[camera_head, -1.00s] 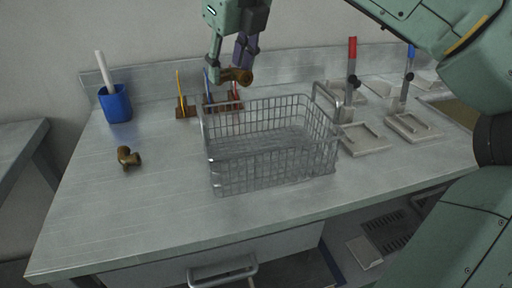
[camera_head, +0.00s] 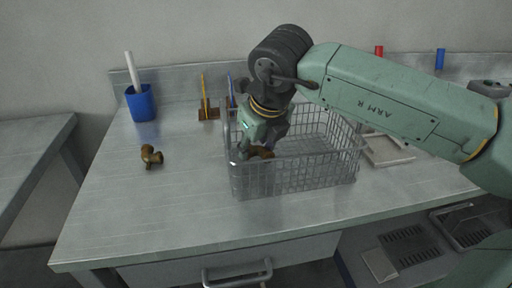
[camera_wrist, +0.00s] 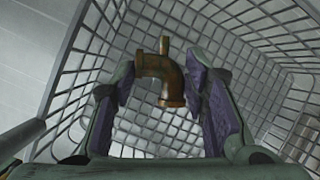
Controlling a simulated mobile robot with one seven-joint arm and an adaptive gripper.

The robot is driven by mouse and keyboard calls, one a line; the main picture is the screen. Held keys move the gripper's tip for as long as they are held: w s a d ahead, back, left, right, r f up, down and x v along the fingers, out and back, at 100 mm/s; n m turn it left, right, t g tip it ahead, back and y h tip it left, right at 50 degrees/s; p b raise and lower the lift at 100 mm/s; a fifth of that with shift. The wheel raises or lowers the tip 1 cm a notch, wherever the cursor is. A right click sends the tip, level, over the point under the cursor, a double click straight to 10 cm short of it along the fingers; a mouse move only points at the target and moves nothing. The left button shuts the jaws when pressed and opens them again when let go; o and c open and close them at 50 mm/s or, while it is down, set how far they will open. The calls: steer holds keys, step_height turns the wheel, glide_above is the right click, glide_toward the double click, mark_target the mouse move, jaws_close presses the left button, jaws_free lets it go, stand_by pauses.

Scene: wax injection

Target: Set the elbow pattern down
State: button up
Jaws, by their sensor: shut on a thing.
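The brown elbow pattern (camera_wrist: 162,72) is held between the two purple-padded fingers of my gripper (camera_wrist: 165,88) in the wrist view. In the head view the elbow pattern (camera_head: 262,152) shows at my gripper (camera_head: 255,150), at the left part of the wire basket (camera_head: 300,178). The wrist view looks down into the basket (camera_wrist: 255,50), with its wire floor and walls around the fingers. I cannot tell how far the pattern is above the basket floor. A second brown elbow-shaped piece (camera_head: 151,156) lies on the bench left of the basket.
A blue cup (camera_head: 140,104) with a white rod stands at the back left of the metal bench (camera_head: 140,215). The bench's front left is clear.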

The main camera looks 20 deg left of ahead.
steer(key=shift+f, duration=0.6)
steer(key=shift+f, duration=0.15)
steer(key=o, duration=1.1)
steer(key=shift+c, duration=0.2)
steer(key=shift+r, duration=0.25)
steer(key=v, duration=1.2)
steer(key=shift+b, duration=0.35)
